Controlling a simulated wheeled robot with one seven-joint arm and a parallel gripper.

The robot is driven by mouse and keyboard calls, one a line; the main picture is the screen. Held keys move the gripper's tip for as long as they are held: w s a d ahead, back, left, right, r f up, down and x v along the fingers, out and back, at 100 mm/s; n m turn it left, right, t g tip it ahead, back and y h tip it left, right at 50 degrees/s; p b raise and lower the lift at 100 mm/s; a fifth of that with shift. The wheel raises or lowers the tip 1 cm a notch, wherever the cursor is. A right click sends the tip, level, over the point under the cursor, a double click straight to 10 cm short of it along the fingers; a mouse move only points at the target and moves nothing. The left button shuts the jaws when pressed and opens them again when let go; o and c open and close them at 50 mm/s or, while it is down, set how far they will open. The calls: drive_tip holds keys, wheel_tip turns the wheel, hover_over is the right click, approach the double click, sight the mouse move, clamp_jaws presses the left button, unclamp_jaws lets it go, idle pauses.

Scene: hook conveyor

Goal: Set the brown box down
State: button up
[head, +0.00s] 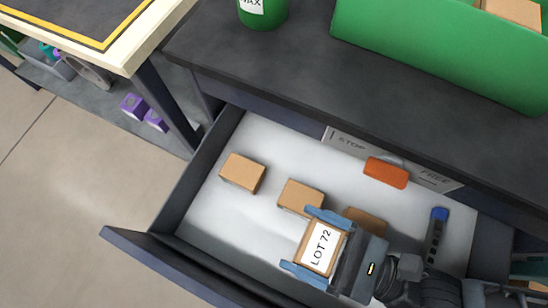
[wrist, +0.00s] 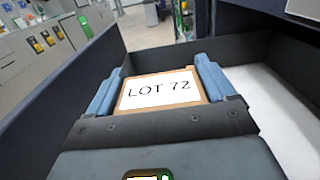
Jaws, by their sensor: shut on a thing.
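The brown box (head: 305,259) carries a white label reading "LOT 72". My gripper (head: 303,238) is shut on it, with one blue finger on each side. The box is over the front part of an open drawer (head: 190,206); I cannot tell whether it touches the drawer floor. In the wrist view the box (wrist: 160,106) sits between the two blue fingers of my gripper (wrist: 160,88), label facing the camera. The underside of the box is hidden.
In the drawer are plain brown boxes at left (head: 242,173) and middle (head: 300,197), and another (head: 366,221) partly behind my gripper. An orange block (head: 386,172) lies at the back, and a blue-ended dark tool (head: 437,236) at right. White floor is clear at left.

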drive_tip(key=a+f, duration=0.2)
drive_tip(key=f, duration=0.1)
drive_tip(key=w+a+f, duration=0.1)
drive_tip(key=a+f, duration=0.2)
drive_tip(key=w+a+f, duration=0.1)
drive_tip(key=a+f, duration=0.2)
drive_tip(key=shift+w+a+f, duration=0.2)
drive_tip(key=shift+w+a, duration=0.05)
drive_tip(key=shift+f+b, duration=0.6)
drive_tip(key=shift+b, duration=0.4)
drive_tip(key=o, duration=0.9)
drive_tip(key=shift+o, duration=0.2)
drive_tip(key=shift+r, duration=0.1)
drive_tip(key=shift+r+p, duration=0.85)
drive_tip(key=shift+p, duration=0.3)
drive_tip(key=v, duration=0.4)
drive_tip(key=b+v, duration=0.1)
drive_tip(key=v, duration=0.3)
drive_tip(key=b+v, duration=0.1)
drive_tip(key=v, duration=0.3)
drive_tip(key=shift+f, duration=0.3)
